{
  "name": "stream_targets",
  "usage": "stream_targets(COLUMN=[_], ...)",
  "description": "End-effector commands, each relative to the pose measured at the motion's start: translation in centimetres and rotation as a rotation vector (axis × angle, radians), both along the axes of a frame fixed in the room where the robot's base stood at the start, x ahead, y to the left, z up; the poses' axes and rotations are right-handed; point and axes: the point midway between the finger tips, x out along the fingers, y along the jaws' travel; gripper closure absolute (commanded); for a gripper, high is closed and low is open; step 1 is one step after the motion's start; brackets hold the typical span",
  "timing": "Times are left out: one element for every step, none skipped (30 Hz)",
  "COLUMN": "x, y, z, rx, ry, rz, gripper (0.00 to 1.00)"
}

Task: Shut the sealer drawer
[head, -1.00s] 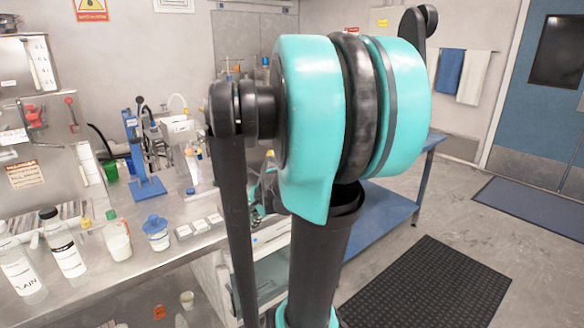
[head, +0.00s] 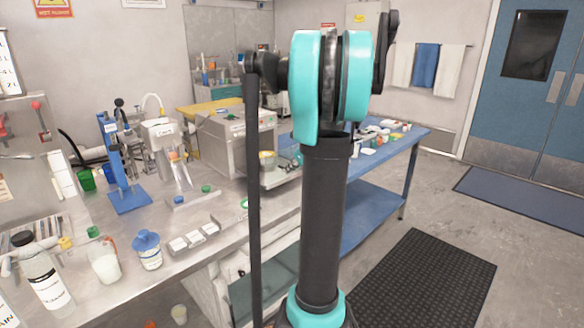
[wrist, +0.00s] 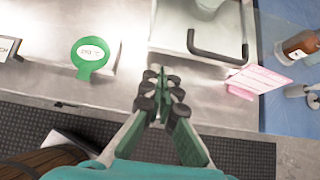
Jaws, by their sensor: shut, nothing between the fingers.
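In the head view, a grey box-shaped machine (head: 222,147), likely the sealer, stands on the steel bench. A metal tray-like part (head: 282,176) sticks out at its right, partly behind my arm. In the wrist view, a flat metal part with a black bar handle (wrist: 218,55) lies at the top, likely the drawer; how far it is out is unclear. My gripper (wrist: 162,85) is shut and empty, below and left of the handle, apart from it in the picture. The gripper cannot be made out in the head view.
A green round tag (wrist: 92,54) lies left of the gripper and a pink card (wrist: 258,79) right. A brown bottle (wrist: 300,44) is on the blue table. Bottles and a blue stand (head: 122,170) occupy the bench's left. Floor is free at right, around the black mat (head: 425,285).

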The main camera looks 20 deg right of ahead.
Motion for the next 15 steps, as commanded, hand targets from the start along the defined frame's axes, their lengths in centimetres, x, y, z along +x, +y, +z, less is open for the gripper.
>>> stream_targets(x=[0.7,1.1,1.6,2.0,2.4,2.9,3.2,3.6,4.0,4.5,4.9,5.5,5.8,6.1,6.5], y=[0.3,0.5,0.7,0.8,0.9,1.1,1.2,1.4,1.5,1.7,1.9,2.1,2.2,2.3,2.4], z=[-0.8,-1.2,-1.7,-2.1,-2.5,-3.1,-3.4,-3.8,-4.2,-4.1,-4.1,-4.1,-4.1,-4.1,-4.1], rx=[0.0,0.0,-0.001,-0.001,-0.001,-0.002,-0.002,-0.002,-0.002,-0.001,-0.002,-0.001,-0.001,-0.002,-0.003], ry=[0.0,0.001,0.001,0.001,0.001,0.0,0.0,0.0,0.0,0.0,0.0,0.001,0.001,0.0,0.0], rz=[0.003,0.003,0.004,0.004,0.004,0.003,0.003,0.003,0.003,0.004,0.004,0.004,0.004,0.003,0.003], gripper=[1.0,1.0,1.0,1.0,1.0,1.0,1.0,1.0,1.0,1.0,1.0,1.0,1.0,1.0,1.0])
